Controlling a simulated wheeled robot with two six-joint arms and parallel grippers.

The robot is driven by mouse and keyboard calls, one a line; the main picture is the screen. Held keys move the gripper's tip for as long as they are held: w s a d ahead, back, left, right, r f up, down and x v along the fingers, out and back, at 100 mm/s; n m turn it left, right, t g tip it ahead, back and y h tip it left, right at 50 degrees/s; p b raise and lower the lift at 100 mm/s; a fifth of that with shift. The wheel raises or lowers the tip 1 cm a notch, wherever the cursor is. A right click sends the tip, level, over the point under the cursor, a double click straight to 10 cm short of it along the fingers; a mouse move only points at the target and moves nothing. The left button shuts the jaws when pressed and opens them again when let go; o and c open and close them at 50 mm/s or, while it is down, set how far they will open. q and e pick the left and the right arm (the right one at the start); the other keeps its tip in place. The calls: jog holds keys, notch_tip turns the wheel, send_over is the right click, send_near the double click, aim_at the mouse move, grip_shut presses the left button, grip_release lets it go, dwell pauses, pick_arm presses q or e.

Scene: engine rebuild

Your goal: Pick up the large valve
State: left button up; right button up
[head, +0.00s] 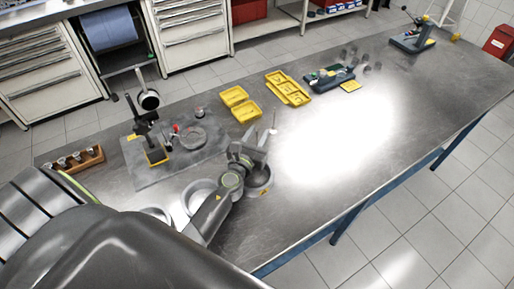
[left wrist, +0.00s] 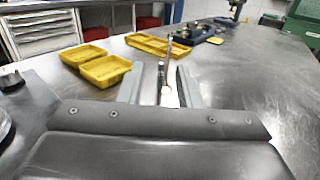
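My left gripper (head: 256,147) is over the near part of the steel bench, its arm coming in from the lower left. In the left wrist view its two fingers (left wrist: 162,88) stand apart. A thin upright metal stem (left wrist: 169,52), which looks like a valve, shows in line with the gap between them. I see no contact with either finger. The stem's top also shows in the head view (head: 274,119), just beyond the fingers; its lower part is hidden. My right gripper is not in view.
Yellow trays (head: 234,96) lie beyond the gripper. A grey mat (head: 150,178) with parts lies left, and a wooden rack (head: 76,160) holds several small metal pieces. A grey round container (head: 262,186) is beneath the gripper. The bench (head: 340,190) is clear to the right.

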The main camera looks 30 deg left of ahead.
pick_arm(q)
jog(key=shift+w+a+f, duration=0.1)
jog(key=shift+w+a, duration=0.1)
jog(key=shift+w, duration=0.8)
grip_shut()
